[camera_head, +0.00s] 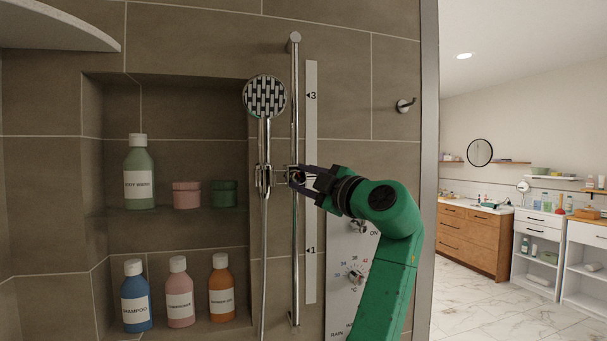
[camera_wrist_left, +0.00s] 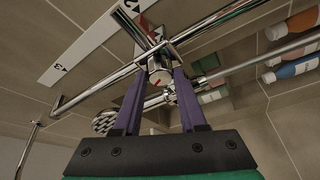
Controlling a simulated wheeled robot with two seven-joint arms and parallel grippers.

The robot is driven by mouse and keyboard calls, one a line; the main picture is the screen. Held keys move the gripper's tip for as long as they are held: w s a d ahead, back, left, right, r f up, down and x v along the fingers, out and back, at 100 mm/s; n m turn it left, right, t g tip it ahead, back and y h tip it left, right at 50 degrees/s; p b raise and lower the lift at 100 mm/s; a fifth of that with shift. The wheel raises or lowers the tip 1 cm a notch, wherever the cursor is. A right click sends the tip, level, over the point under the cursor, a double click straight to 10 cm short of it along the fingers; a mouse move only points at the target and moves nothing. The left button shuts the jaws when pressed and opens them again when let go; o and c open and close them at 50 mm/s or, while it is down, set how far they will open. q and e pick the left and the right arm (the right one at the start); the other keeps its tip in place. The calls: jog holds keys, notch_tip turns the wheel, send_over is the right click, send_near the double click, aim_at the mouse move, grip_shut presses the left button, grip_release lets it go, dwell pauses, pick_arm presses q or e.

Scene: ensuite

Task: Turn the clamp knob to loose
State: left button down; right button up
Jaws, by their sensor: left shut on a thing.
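The clamp (camera_head: 278,175) sits on the vertical chrome rail (camera_head: 295,230) and carries the hand shower (camera_head: 265,96). In the left wrist view the clamp knob (camera_wrist_left: 160,76) is a short chrome cylinder with a red mark on its face. My left gripper (camera_head: 300,176) reaches the clamp from the right and is shut on the knob. In the left wrist view its two purple fingers (camera_wrist_left: 165,82) lie on either side of the knob. In the head view the fingers hide most of the knob. My right gripper is not in view.
A numbered strip (camera_head: 311,130) runs beside the rail. A control panel (camera_head: 345,275) with knobs is below my arm. A tiled niche (camera_head: 225,100) with bottles and jars lies left. A hook (camera_head: 405,105) is on the right wall.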

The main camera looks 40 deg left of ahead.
pick_arm(q)
jog(key=n, duration=0.1)
jog(key=n+p, duration=0.1)
jog(key=n, duration=0.1)
jog(key=shift+r+g+h, duration=0.25)
jog(key=shift+g+h, duration=0.05)
jog(key=shift+h, duration=0.1)
jog(key=shift+n+p, duration=0.3)
